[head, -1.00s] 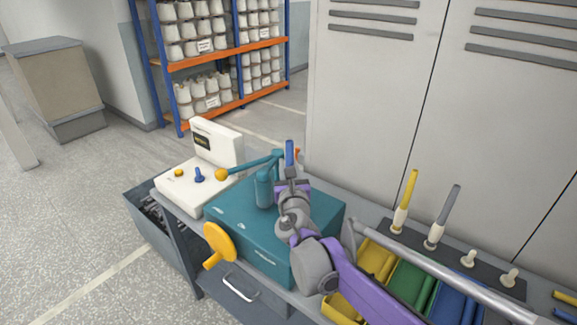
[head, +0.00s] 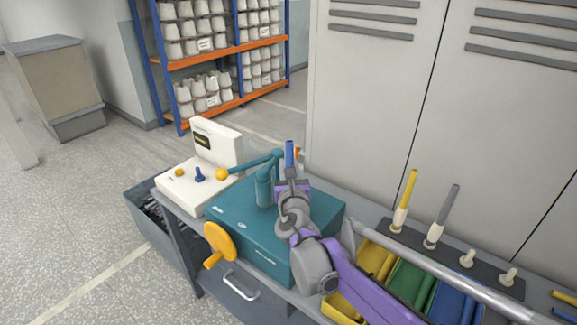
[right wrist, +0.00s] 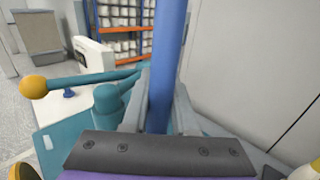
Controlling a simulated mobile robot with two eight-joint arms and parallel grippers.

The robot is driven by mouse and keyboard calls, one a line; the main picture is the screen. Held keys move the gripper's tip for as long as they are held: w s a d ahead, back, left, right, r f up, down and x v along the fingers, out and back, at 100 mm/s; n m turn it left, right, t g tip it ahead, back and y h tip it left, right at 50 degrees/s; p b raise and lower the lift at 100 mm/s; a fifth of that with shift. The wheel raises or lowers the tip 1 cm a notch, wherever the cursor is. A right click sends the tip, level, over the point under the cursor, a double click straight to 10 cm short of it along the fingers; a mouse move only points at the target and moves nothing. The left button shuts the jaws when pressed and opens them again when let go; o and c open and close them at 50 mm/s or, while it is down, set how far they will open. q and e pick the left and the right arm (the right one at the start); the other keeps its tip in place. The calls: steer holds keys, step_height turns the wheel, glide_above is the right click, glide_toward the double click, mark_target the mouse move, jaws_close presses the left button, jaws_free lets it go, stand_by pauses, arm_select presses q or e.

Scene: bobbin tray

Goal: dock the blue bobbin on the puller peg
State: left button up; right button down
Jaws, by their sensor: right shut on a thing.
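The blue bobbin (head: 289,153) is a slim upright stick above the back of the teal puller box (head: 225,222). My right gripper (head: 291,181) is shut on its lower part. In the right wrist view the bobbin (right wrist: 168,60) stands between the fingers (right wrist: 159,112), and its lower end is hidden by the gripper. The puller's teal post (head: 264,188) and its lever with a yellow ball (head: 222,174) are just left of the gripper. I cannot make out the puller peg; the gripper and arm cover that area. My left gripper is not in view.
At right, a dark strip holds yellow (head: 408,190) and grey (head: 445,205) bobbins on pegs and two bare pegs, behind coloured bins (head: 410,283). Tall lockers (head: 370,110) close off the back.

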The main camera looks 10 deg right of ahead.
steer(key=shift+f+b, duration=0.35)
steer(key=shift+f, duration=0.25)
steer(key=c, duration=1)
jaws_free()
steer(key=s, duration=0.3)
steer(key=s+a+p, duration=0.1)
steer(key=s, duration=0.7)
steer(key=shift+a+p, duration=0.3)
steer(key=shift+a, duration=0.1)
